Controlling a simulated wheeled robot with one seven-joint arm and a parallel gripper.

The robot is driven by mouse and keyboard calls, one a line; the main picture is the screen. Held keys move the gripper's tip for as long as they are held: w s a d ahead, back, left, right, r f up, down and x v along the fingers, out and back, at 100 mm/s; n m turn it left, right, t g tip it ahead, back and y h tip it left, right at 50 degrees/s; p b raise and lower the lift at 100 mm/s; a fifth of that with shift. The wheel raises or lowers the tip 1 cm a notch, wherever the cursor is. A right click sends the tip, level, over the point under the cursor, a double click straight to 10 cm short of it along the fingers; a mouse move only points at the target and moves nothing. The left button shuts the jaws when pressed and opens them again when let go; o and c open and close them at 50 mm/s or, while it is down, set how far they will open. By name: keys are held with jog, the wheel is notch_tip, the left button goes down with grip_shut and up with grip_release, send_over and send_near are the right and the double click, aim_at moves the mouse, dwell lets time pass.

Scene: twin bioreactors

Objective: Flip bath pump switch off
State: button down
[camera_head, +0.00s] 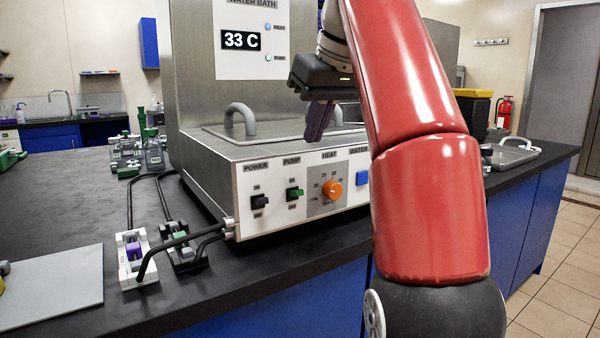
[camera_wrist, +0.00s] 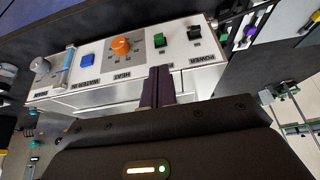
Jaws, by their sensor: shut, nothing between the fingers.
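The water bath (camera_head: 195,100) is a steel box with a white front panel, standing on a black bench. Its pump switch (camera_head: 294,194) is a green rocker between the black power switch (camera_head: 259,201) and the orange heat knob (camera_head: 332,189). My gripper (camera_head: 318,125) is shut and empty, pointing down above the front panel, apart from the switches. In the upside-down wrist view, the dark shut fingers (camera_wrist: 158,86) point towards the panel, with the green pump switch (camera_wrist: 160,40) just beyond their tips. The rocker's exact tilt is too small to tell.
The display (camera_head: 241,41) reads 33 C, with lit heat and pump lamps beside it. A grey handle (camera_head: 241,119) rises from the bath lid. Black cables run to two small connector blocks (camera_head: 133,258) at left. The bench front is mostly clear.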

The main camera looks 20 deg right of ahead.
aim_at(299, 190)
jog(key=b+x, duration=0.1)
jog(key=x, duration=0.8)
jog(key=shift+w+a+f, duration=0.1)
jog(key=shift+w+f, duration=0.05)
jog(key=shift+f, duration=0.2)
jog(key=shift+f+b, duration=0.1)
jog(key=shift+b, duration=0.35)
jog(key=shift+f+t+b, duration=0.1)
jog(key=shift+t+b, duration=0.2)
jog(key=shift+b, duration=0.2)
jog(key=shift+s+f+b, duration=0.1)
jog(key=shift+s+b, duration=0.15)
jog(key=shift+b, duration=0.25)
jog(key=t+b, duration=0.1)
jog(key=b, duration=0.1)
jog(key=f+t+b, duration=0.1)
jog(key=b, duration=0.1)
jog(key=s+t+y+b, duration=0.1)
jog(key=b, duration=0.1)
jog(key=shift+d+f, duration=0.25)
jog(key=shift+f, duration=0.1)
jog(key=shift+s+r+t+y+b, duration=0.1)
jog(key=shift+r+t+y+b, duration=0.2)
jog(key=shift+t+b, duration=0.45)
